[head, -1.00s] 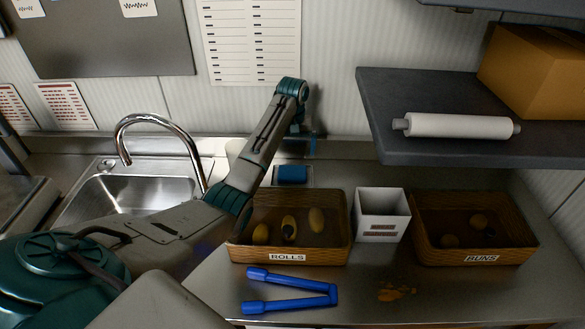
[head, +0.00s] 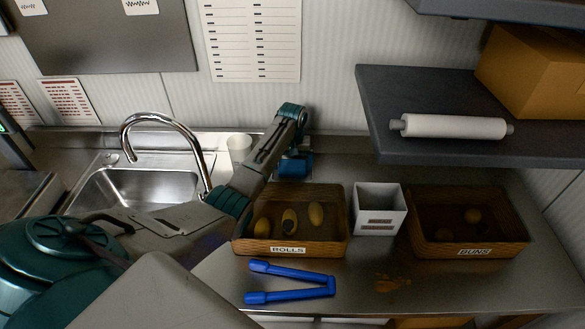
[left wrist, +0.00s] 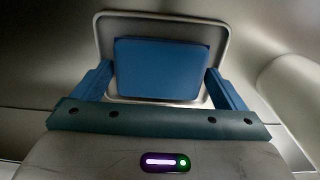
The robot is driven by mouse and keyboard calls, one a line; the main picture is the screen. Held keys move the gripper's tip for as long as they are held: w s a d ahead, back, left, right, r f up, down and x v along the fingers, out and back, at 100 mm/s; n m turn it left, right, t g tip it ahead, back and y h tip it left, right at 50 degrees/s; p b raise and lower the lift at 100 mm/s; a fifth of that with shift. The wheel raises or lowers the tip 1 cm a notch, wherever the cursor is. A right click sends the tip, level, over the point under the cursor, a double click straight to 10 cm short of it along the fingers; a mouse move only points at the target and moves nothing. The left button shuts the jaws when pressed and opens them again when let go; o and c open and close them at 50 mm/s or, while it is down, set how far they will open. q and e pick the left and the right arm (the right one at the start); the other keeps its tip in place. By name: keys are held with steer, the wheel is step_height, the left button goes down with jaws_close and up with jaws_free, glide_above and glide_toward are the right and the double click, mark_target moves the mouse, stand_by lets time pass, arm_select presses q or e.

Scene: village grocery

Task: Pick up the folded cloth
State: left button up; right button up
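The folded cloth (left wrist: 160,68) is a blue rectangular pad lying on a small metal tray (left wrist: 160,18). In the head view the cloth (head: 294,166) is behind the rolls basket, partly covered by my left gripper (head: 297,150). In the left wrist view my left gripper (left wrist: 162,85) is open, with one blue finger on each side of the cloth. Small gaps seem to show between the fingers and the cloth; I cannot tell whether they touch. My right gripper is not in view.
The rolls basket (head: 246,247), a white box (head: 375,222) and the buns basket (head: 430,248) stand in front and right. Blue tongs (head: 290,282) lie nearer. A white cup (head: 239,148) stands left of the wrist, beside the sink (head: 95,205). A dark shelf (head: 450,147) overhangs the right.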

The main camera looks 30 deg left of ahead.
mark_target(293, 165)
arm_select(q)
steer(key=c, duration=0.5)
steer(key=shift+r, duration=0.1)
steer(key=shift+c, duration=0.2)
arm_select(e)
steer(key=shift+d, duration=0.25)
arm_select(q)
steer(key=shift+r, duration=0.1)
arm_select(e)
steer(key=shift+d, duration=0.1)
arm_select(q)
step_height(293, 165, up, 10)
steer(key=b, duration=0.3)
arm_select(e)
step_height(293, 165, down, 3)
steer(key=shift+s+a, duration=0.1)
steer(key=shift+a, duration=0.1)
